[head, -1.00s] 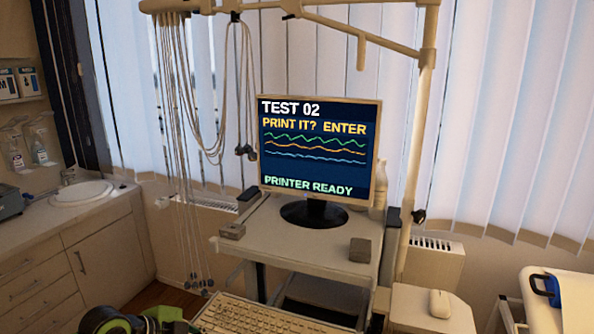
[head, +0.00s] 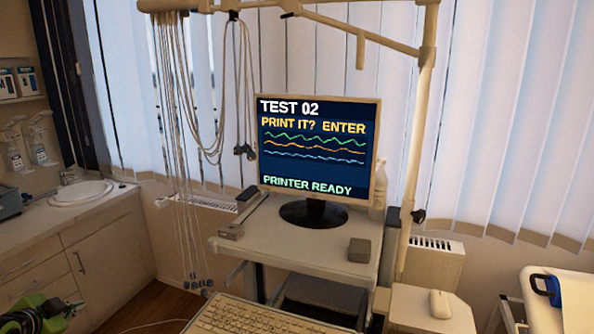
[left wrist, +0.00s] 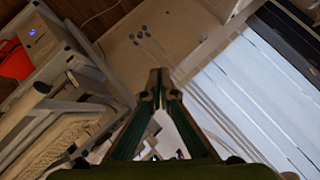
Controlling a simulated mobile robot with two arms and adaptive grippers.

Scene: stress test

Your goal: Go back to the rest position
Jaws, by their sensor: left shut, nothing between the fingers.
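My left gripper (head: 66,309) shows at the bottom left corner of the head view, green and black, cut off by the frame edge. It is in front of the low cabinet and to the left of the keyboard (head: 250,316), apart from it. In the left wrist view the fingertips (left wrist: 160,84) meet and the gripper is shut with nothing held. The keyboard also shows at the lower left there (left wrist: 55,140). My right gripper is not in view.
A cart (head: 285,253) carries a monitor (head: 316,150) reading "PRINT IT? ENTER". A mouse (head: 440,304) lies on its right shelf. Cables (head: 178,130) hang left of it from a pale arm. A sink (head: 80,192) is at left. Floor shows between cabinet and cart.

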